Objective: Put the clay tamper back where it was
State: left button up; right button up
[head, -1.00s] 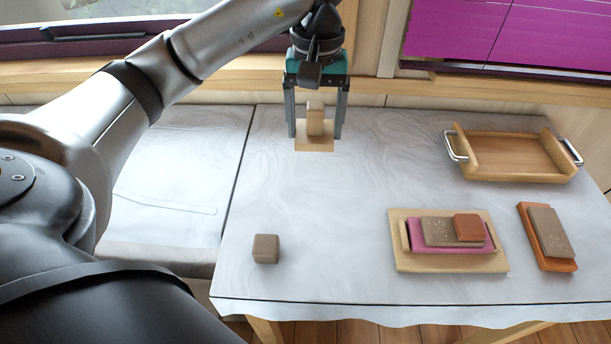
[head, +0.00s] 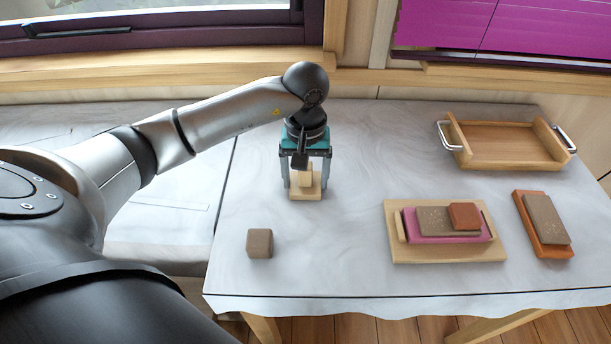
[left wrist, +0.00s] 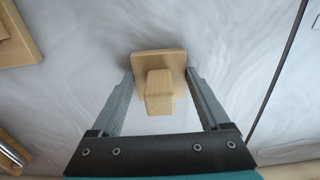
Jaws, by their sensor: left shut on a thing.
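The clay tamper (head: 306,194) is pale wood, with a flat square base and a block handle standing up from it. My left gripper (head: 305,182) points down over it at the back middle of the table, with a finger on each side. My right gripper is in no view.
A brown cube (head: 260,243) stands front left on the cloth-covered table (head: 340,255). A board (head: 450,255) with stacked pink, brown and orange blocks lies front right. An orange and brown stack (head: 544,222) is beside it. A handled wooden tray (head: 505,146) stands behind.

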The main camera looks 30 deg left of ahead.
pick_arm(q)
jog(key=shift+f, duration=0.2)
jog(key=o, duration=1.2)
jog(key=shift+r, duration=0.1)
jog(key=shift+r, duration=0.1)
notch_tip(320, 180, up, 12)
jog(key=shift+r, duration=0.1)
